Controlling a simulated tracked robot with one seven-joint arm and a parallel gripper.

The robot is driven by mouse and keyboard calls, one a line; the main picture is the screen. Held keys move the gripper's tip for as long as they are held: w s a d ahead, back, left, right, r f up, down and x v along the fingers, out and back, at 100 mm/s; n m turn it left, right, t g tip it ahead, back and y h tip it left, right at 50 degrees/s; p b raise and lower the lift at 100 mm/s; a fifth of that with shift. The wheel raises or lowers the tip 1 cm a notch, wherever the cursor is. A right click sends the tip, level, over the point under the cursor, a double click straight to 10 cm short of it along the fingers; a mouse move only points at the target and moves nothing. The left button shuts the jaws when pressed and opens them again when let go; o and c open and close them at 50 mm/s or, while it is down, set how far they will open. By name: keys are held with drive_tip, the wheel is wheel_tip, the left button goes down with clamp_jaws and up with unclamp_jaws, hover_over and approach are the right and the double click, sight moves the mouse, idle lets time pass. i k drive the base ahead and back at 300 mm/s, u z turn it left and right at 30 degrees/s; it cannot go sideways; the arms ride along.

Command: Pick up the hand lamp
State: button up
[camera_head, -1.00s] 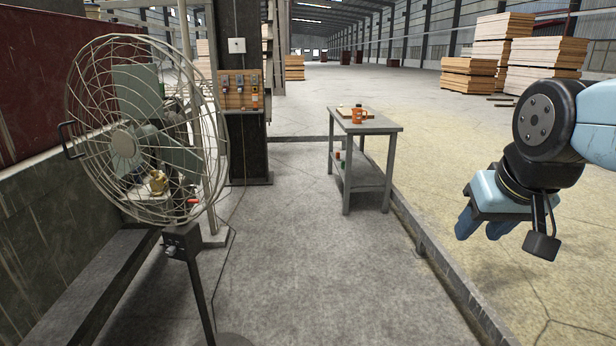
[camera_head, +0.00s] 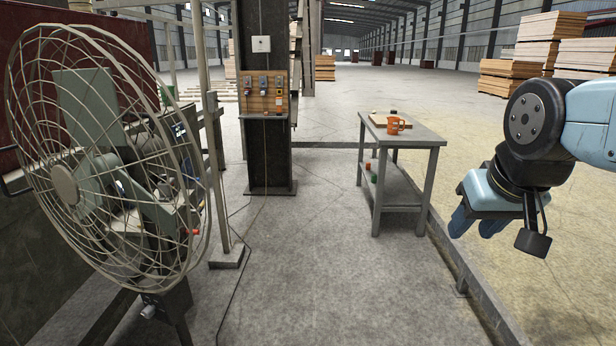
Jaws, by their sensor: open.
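I cannot make out a hand lamp for certain in the head view. A grey metal side table (camera_head: 425,137) stands right of centre, some way ahead. On its top are an orange mug (camera_head: 395,125), a flat light-coloured item (camera_head: 379,119) and a small dark item, too small to name. Small red and green items (camera_head: 371,173) are on its lower shelf. My gripper (camera_head: 476,223) hangs at the right, fingers down, open and empty. In the picture it is to the right of the table and well apart from it.
A large caged fan (camera_head: 64,186) on a stand fills the left foreground. A dark pillar (camera_head: 265,150) with a switch board (camera_head: 264,92) stands behind it. A low floor rail (camera_head: 463,262) runs along the right.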

sight(278, 100)
drive_tip(key=u, duration=0.2)
drive_tip(key=i, duration=2.2)
drive_tip(key=u, duration=0.3)
drive_tip(key=i, duration=4.1)
drive_tip(key=z, duration=0.85)
